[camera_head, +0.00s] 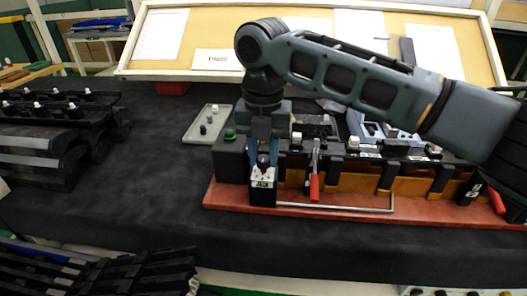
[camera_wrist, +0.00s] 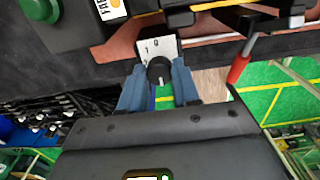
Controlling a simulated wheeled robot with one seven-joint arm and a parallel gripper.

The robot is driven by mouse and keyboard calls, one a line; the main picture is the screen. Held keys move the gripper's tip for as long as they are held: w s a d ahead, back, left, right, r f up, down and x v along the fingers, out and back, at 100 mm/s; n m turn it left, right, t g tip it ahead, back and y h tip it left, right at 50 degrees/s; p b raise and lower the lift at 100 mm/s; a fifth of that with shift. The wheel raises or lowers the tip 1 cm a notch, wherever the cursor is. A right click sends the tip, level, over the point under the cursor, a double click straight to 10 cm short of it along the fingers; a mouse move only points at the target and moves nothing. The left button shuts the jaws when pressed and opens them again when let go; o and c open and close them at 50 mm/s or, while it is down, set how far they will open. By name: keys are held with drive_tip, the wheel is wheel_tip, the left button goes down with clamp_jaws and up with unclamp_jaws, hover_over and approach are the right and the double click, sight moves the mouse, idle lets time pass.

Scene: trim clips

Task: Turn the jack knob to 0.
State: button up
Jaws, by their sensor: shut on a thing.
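The jack knob (camera_wrist: 159,70) is a small dark round knob on a white plate (camera_wrist: 157,46) with small dark marks, in the wrist view. My gripper (camera_wrist: 160,84) has its blue fingers on both sides of the knob and is shut on it. A pale line shows on the knob's near side; which mark it points at is not clear. In the head view my gripper (camera_head: 263,156) reaches down to the knob on the front of a dark block, above a white label plate (camera_head: 262,183). The fingers partly hide the knob there.
A red-handled lever (camera_head: 314,187) stands close right of my gripper. A green button (camera_head: 229,134) sits on the dark box just left. A red base board (camera_head: 340,222) carries the clip fixture. A grey tray (camera_head: 207,124) lies behind left; dark racks (camera_head: 45,140) stand far left.

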drive_tip(key=c, duration=0.4)
drive_tip(key=shift+c, duration=0.2)
